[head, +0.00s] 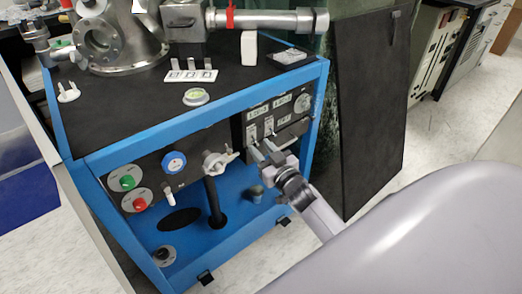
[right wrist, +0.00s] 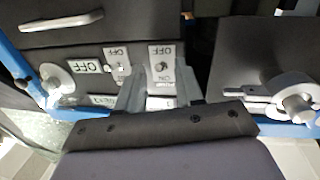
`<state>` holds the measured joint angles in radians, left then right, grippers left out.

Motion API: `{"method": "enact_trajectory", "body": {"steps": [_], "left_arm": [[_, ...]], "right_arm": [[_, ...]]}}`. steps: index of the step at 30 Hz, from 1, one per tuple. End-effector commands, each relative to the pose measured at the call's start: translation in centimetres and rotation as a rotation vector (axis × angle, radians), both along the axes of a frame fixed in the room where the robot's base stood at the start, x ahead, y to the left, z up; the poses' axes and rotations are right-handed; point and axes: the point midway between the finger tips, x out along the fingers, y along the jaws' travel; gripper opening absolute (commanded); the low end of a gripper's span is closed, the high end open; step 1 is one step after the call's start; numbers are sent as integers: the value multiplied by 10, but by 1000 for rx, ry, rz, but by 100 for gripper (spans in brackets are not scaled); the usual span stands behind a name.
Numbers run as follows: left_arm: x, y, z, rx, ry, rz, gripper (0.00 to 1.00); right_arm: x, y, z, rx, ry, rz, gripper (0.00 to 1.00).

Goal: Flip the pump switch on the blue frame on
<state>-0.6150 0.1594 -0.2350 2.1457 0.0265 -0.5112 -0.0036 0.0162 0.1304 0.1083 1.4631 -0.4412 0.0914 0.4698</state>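The blue frame (head: 225,228) stands in front of me with a black top. A dark switch panel (head: 296,128) with white-labelled toggle switches is set in its front right. My right gripper (head: 261,152) is at the panel's lower left, its fingers pointing at the switches. The fingers appear empty; contact cannot be told. Which toggle is the pump's I cannot read. My left gripper is out of view.
A valve handle (head: 216,161) is left of my gripper. A dark board (head: 368,105) stands right of the frame.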

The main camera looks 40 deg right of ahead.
Motion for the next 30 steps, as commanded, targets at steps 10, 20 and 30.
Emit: {"method": "enact_trajectory", "body": {"steps": [10,20,30], "left_arm": [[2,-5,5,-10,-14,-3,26],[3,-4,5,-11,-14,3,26],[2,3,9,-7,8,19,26]], "right_arm": [[9,-1,0,0,1,0,36],[9,-1,0,0,1,0,0],[8,-1,6,-3,34,1,0]]}}
